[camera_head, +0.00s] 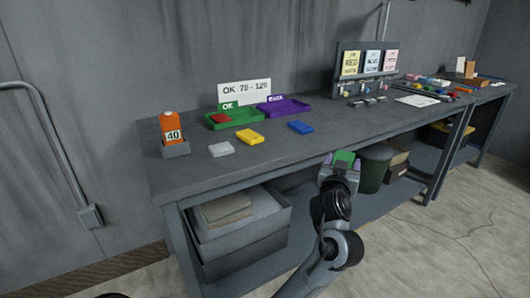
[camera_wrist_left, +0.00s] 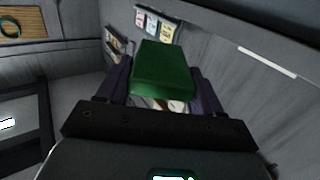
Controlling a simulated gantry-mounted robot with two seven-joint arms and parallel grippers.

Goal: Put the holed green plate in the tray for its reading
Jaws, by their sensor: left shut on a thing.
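A green plate (camera_head: 344,157) is in my left gripper (camera_head: 340,167), in front of the bench edge and apart from the bench top. In the left wrist view the green plate (camera_wrist_left: 163,72) sits between the two fingers of the gripper (camera_wrist_left: 162,88); I cannot make out a hole in it. A green tray (camera_head: 240,121) marked OK stands on the bench with a red plate (camera_head: 221,118) in it. A purple tray (camera_head: 285,107) with a small label, hard to read, stands beside it and looks empty. An orange gauge (camera_head: 170,127) showing 40 stands in a grey holder at the left.
A sign (camera_head: 245,92) reading OK 70 - 120 stands behind the trays. White (camera_head: 221,150), yellow (camera_head: 250,137) and blue (camera_head: 301,127) plates lie before them. A card rack (camera_head: 366,66) stands farther right. A dark bin (camera_head: 374,168) is under the bench.

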